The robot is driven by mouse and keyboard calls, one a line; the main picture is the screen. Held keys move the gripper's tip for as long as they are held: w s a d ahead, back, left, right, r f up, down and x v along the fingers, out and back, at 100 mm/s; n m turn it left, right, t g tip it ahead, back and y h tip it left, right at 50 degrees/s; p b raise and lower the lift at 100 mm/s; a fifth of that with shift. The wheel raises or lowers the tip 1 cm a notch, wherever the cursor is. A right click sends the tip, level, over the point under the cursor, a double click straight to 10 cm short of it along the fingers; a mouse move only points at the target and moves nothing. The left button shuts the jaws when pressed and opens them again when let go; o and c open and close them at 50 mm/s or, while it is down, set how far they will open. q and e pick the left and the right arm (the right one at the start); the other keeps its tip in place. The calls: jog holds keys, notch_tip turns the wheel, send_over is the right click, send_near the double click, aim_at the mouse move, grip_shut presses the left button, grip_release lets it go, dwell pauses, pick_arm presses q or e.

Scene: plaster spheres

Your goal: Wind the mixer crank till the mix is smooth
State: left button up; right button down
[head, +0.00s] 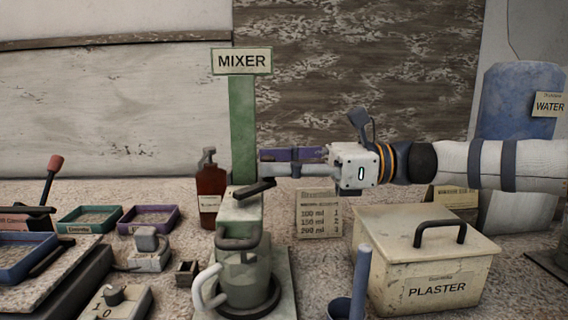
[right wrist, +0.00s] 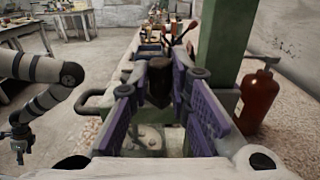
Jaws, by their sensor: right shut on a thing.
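The mixer (head: 242,120) is a green post with a MIXER sign on a pale green body. Its black crank arm (head: 254,189) lies across the top of the body. My right gripper (head: 268,163) reaches in from the right just above it. In the right wrist view its purple fingers (right wrist: 160,95) are shut on the dark crank knob (right wrist: 158,78). A clear jug (head: 243,272) with a white handle stands under the mixer; I cannot tell how smooth its contents are. My left gripper (right wrist: 18,148) hangs small at the left of the right wrist view, its jaws unclear.
A lidded PLASTER box (head: 425,265) stands right of the mixer, with a blue WATER tank (head: 515,105) behind. A brown bottle (head: 211,190) stands just left of the post. Green (head: 90,219) and purple (head: 148,219) trays sit further left. A blue-grey upright rod (head: 361,280) stands in front.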

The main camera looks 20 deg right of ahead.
pick_arm(q)
jog(key=shift+s+b+x, duration=0.25)
jog(key=shift+b+x, duration=0.55)
jog(key=shift+x, duration=0.25)
pick_arm(e)
jog(key=shift+w+a+f+n+g+y, duration=0.1)
jog(key=shift+w+a+n+g, duration=0.15)
jog(key=shift+n+g, duration=0.6)
jog(key=shift+w+a+n+g+y, duration=0.1)
jog(key=shift+w+n+g, duration=0.3)
jog(key=shift+g, duration=0.75)
jog(key=shift+w+a+f+n+g+y, duration=0.1)
jog(key=shift+w+a+n+g, duration=0.15)
jog(key=shift+n+g, duration=0.6)
pick_arm(q)
jog(key=shift+r+g, duration=0.1)
jog(key=shift+g, duration=0.2)
pick_arm(e)
jog(key=shift+r, duration=0.1)
jog(key=c, duration=1.5)
grip_release()
jog(key=shift+r, duration=0.1)
